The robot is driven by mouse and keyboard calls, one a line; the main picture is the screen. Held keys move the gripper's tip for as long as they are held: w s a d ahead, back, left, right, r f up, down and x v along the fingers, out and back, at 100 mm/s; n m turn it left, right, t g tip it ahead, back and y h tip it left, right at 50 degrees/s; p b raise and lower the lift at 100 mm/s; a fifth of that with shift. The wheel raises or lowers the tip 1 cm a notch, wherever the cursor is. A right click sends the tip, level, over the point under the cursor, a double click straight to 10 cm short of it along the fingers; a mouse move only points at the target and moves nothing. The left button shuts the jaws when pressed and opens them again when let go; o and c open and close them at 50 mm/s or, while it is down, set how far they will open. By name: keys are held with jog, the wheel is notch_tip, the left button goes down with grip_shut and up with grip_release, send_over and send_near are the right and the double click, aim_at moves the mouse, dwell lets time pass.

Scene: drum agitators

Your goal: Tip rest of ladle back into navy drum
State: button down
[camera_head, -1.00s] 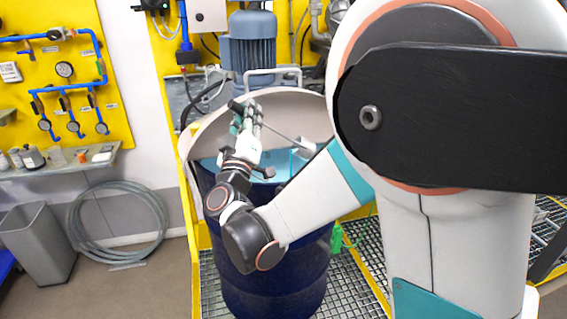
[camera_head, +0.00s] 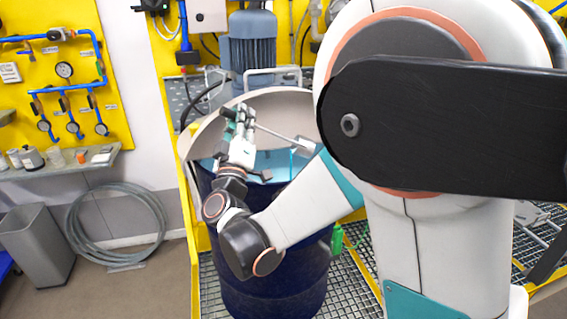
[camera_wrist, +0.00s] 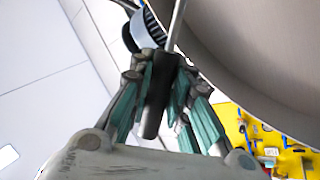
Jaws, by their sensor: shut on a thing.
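The navy drum (camera_head: 275,285) stands open on a grating, with blue liquid (camera_head: 268,163) inside. My gripper (camera_head: 240,118) is above the drum's left part, shut on the dark handle (camera_wrist: 157,100) of the ladle. The ladle's thin rod (camera_head: 272,132) runs right and slightly down to its small grey cup (camera_head: 304,144), which is over the drum opening. A thin blue stream (camera_head: 291,160) hangs below the cup's left side, towards the liquid. The inside of the cup is hidden. In the wrist view the teal-padded fingers sit on both sides of the handle.
A pale raised lid or rim (camera_head: 210,137) curves behind the drum. A blue-grey motor (camera_head: 253,45) stands behind it. A green clip (camera_head: 337,240) is at the drum's right side. A grey bin (camera_head: 40,245) and coiled hose (camera_head: 115,225) are at left.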

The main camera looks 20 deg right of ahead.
jog(key=shift+w+a+f+n+t+y+b, duration=0.1)
jog(key=shift+a+f+n+t+y+b, duration=0.2)
jog(key=shift+a+f+n+y+b, duration=0.45)
jog(key=a+f+n, duration=0.1)
jog(key=a+n+y+b, duration=0.1)
jog(key=a+f+n+b, duration=0.1)
jog(key=shift+w+f+n+t+y, duration=0.25)
jog(key=shift+f+t+y, duration=0.05)
jog(key=shift+f+y, duration=0.05)
dwell(1.0)
jog(key=shift+w+a+f+n+y+b, duration=0.1)
jog(key=shift+a+f+n+y+b, duration=0.35)
jog(key=shift+f+n+b, duration=0.3)
jog(key=shift+a+f+n+y+b, duration=0.35)
jog(key=shift+f+n+y+b, duration=0.3)
jog(key=shift+n, duration=0.2)
